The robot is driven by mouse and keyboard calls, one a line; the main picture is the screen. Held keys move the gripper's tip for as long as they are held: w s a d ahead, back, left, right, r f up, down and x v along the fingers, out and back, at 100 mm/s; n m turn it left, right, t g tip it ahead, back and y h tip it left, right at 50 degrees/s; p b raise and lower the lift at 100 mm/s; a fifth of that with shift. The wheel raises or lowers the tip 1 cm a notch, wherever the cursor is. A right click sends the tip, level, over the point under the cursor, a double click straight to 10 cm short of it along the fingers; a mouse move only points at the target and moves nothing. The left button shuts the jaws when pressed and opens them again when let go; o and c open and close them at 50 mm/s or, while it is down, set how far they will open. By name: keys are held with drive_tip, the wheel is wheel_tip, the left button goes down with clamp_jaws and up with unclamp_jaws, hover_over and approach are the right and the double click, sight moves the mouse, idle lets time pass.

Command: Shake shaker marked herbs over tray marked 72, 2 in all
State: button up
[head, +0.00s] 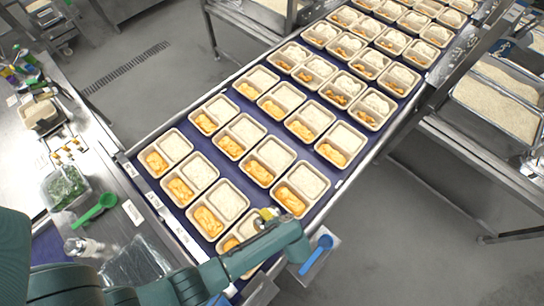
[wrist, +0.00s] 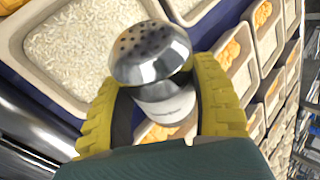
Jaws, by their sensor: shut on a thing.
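My gripper (head: 268,216) is above the front end of the tray belt, over the nearest trays. In the wrist view its yellow fingers (wrist: 160,105) are shut around a shaker (wrist: 152,52) with a shiny perforated metal cap and a pale labelled body. The shaker is tilted, its cap pointing away from my palm; its label is too small to read. A tray with white rice (wrist: 85,45) lies below and to the left of the cap. Trays of rice and orange food (head: 208,211) fill the belt; no number 72 is readable. My arm partly hides the nearest trays.
The left counter holds a tub of green herbs (head: 66,186), a green scoop (head: 96,210) and another shaker-like container (head: 84,247). A blue spoon (head: 317,254) lies right of my gripper. Metal rails edge the belt; rice bins (head: 500,103) stand at the right.

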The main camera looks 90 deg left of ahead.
drive_tip(key=shift+s+r+n+t+y+b, duration=0.1)
drive_tip(key=shift+r+n+t+y+b, duration=0.1)
drive_tip(key=shift+t+y, duration=0.3)
drive_tip(key=shift+s+r+n+t+y+b, duration=0.1)
drive_tip(key=shift+n+t+y+b, duration=0.1)
drive_tip(key=shift+t+y, duration=0.25)
drive_tip(key=shift+w+r+n+t+y+b, duration=0.15)
drive_tip(key=shift+n+t+y+b, duration=0.15)
drive_tip(key=shift+t+y+b, duration=0.3)
drive_tip(key=shift+a+r+n+t+y+b, duration=0.1)
drive_tip(key=shift+r+n+t+y+b, duration=0.3)
drive_tip(key=shift+y+b, duration=0.45)
drive_tip(key=t+y+b, duration=0.1)
drive_tip(key=b, duration=0.1)
drive_tip(key=r+n+t+y+b, duration=0.1)
drive_tip(key=b, duration=0.1)
drive_tip(key=shift+d+r+n+y+b, duration=0.3)
drive_tip(key=shift+b, duration=0.05)
drive_tip(key=shift+s+r+n+y+b, duration=0.3)
drive_tip(key=shift+r+y+b, duration=0.1)
drive_tip(key=shift+r+b, duration=0.1)
